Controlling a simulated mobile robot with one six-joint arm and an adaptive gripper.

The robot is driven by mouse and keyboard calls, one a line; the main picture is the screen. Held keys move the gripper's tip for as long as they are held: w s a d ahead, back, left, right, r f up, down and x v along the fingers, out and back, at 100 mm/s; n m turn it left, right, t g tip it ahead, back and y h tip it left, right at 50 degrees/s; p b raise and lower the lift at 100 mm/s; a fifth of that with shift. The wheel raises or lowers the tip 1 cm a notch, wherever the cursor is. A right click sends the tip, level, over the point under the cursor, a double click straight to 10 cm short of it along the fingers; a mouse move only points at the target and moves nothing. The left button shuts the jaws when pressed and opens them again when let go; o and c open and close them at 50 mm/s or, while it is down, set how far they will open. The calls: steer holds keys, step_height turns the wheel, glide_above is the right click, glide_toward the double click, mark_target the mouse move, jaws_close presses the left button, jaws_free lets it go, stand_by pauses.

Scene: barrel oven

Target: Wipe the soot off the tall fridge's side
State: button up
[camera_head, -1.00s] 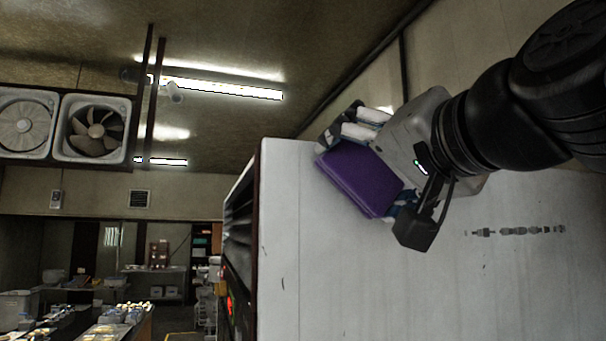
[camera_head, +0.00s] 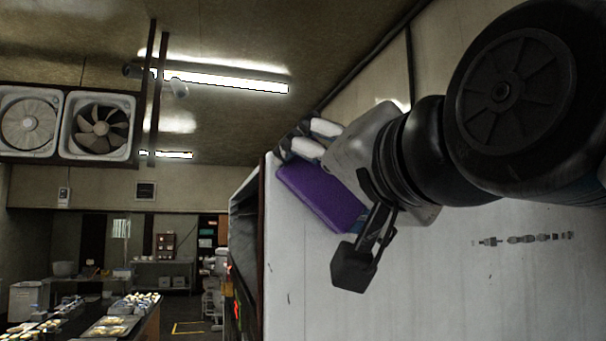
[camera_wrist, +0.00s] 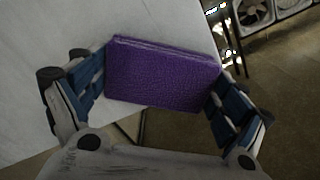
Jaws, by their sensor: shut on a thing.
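The tall fridge's white side (camera_head: 400,300) fills the lower right of the head view. A row of dark smudges (camera_head: 525,239) marks it at the right. A small dark fleck shows near its left edge. My gripper (camera_wrist: 163,78) is shut on a purple sponge (camera_wrist: 165,75), with a blue-padded finger at each end of it. In the head view the sponge (camera_head: 320,197) is at the fridge side's upper left corner, left of the smudges. I cannot tell whether it touches the panel. The wrist view shows a pale panel (camera_wrist: 60,40) behind it. My arm hides part of the fridge's upper side.
Two wall fans (camera_head: 100,127) hang at the upper left. Below them a table (camera_head: 105,328) holds trays of small items. A shelf (camera_head: 160,263) stands at the back. Open room lies left of the fridge, and lights (camera_head: 225,80) are on the ceiling.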

steer(key=shift+s+a, duration=0.2)
steer(key=shift+a, duration=0.5)
steer(key=shift+s, duration=0.1)
steer(key=shift+b+v, duration=0.9)
steer(key=shift+v, duration=2.05)
steer(key=b+v, duration=0.1)
steer(key=v, duration=0.2)
